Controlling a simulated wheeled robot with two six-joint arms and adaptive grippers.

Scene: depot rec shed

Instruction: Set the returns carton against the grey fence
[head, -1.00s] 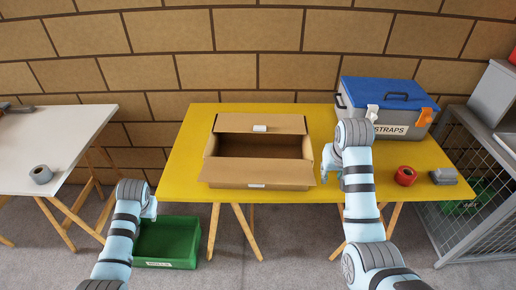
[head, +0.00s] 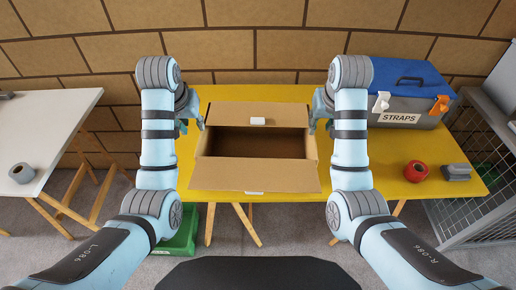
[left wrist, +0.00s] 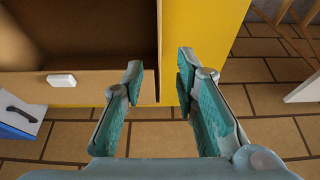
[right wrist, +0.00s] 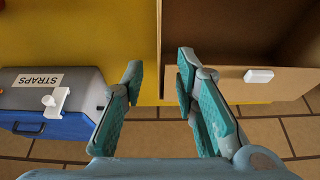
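The returns carton (head: 258,179) is an open brown cardboard box on the yellow table (head: 215,95). Its flaps are spread at front and back, and its inside looks empty. My left gripper (head: 193,116) is open at the carton's left side. In the left wrist view the carton's left wall (left wrist: 157,50) lines up with the gap between the fingers (left wrist: 158,85). My right gripper (head: 318,114) is open at the right side, with the right wall (right wrist: 160,45) lined up with its gap (right wrist: 158,85). I cannot tell whether the fingers touch the walls.
A grey straps box with a blue lid (head: 408,95) stands right of my right arm. A red tape roll (head: 416,171) and a grey block (head: 456,172) lie on the right. A grey mesh cage (head: 475,205) stands beyond. A green crate (head: 182,240) is on the floor.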

